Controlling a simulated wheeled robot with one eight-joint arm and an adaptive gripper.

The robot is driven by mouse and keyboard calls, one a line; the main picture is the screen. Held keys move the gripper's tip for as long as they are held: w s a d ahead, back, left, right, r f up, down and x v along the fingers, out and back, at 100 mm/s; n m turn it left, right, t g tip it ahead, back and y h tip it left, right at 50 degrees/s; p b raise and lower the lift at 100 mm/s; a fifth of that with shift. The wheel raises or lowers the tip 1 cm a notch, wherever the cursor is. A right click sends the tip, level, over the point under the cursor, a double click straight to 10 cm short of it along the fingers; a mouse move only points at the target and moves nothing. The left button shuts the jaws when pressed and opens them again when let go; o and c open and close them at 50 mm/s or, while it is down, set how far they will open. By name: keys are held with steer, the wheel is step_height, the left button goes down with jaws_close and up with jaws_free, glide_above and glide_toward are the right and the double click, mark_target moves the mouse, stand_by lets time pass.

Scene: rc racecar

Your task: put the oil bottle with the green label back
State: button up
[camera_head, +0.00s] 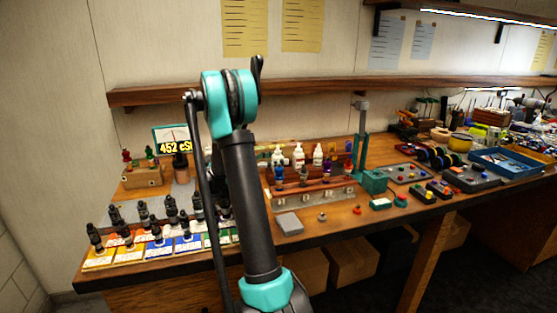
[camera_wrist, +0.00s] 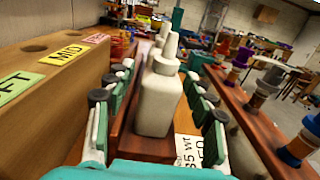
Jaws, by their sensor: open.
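A white oil bottle (camera_wrist: 157,100) with a cone-shaped nozzle stands upright in the wrist view, on a reddish-brown wooden rack (camera_wrist: 140,148). My gripper (camera_wrist: 160,95) is open, its black and teal fingers on either side of this bottle. No green label shows on the side facing me. More white bottles stand in line behind it. In the head view, white bottles (camera_head: 298,157) stand in a row on the bench; their label colours are too small to tell. My gripper is hidden behind my arm there.
A wooden block (camera_wrist: 50,95) with holes and green, yellow and pink tags stands close on the left in the wrist view. Shock-like parts (camera_wrist: 298,145) line a rail on the right. A printed card (camera_wrist: 188,149) lies beside the bottle. The shelf (camera_head: 300,88) overhangs behind.

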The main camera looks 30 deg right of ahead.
steer(key=shift+a+r, duration=0.15)
steer(key=shift+a, duration=0.05)
steer(key=v, duration=1.1)
steer(key=shift+a, duration=0.35)
steer(key=shift+w, duration=0.1)
steer(key=shift+d, duration=0.1)
stand_by(0.6)
